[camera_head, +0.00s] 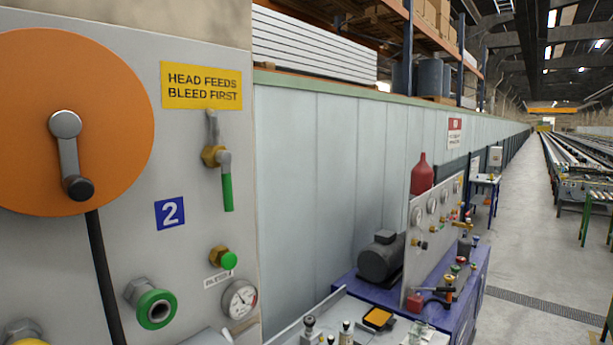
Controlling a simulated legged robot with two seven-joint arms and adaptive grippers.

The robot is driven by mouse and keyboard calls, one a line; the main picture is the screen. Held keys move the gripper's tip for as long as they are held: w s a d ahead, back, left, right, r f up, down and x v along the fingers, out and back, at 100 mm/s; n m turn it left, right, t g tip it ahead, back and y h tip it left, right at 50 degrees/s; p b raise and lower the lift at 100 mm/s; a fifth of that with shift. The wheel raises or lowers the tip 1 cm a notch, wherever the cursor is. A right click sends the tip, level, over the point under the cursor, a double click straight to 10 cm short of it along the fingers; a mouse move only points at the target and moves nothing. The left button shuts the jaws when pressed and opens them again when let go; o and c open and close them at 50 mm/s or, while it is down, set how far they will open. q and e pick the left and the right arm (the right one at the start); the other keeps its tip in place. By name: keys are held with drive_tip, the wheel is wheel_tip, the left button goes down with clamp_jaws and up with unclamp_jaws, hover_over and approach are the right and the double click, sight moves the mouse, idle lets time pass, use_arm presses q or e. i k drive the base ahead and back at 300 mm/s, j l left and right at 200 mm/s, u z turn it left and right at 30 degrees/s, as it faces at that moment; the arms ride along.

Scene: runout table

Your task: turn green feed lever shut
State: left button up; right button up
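The green feed lever (228,192) is on the grey panel (193,70) at the left of the head view. Its green-sleeved handle hangs straight down from a brass valve body (211,156), with a grey pipe above it. A yellow sign (201,86) reading "HEAD FEEDS BLEED FIRST" is above the valve. Neither of my grippers shows in this view.
A large orange disc (120,120) with a crank and black hose fills the panel's left. A blue bench (468,310) with a motor (381,257) stands right.

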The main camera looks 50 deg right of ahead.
sight(223, 157)
drive_tip(key=z, duration=1.15)
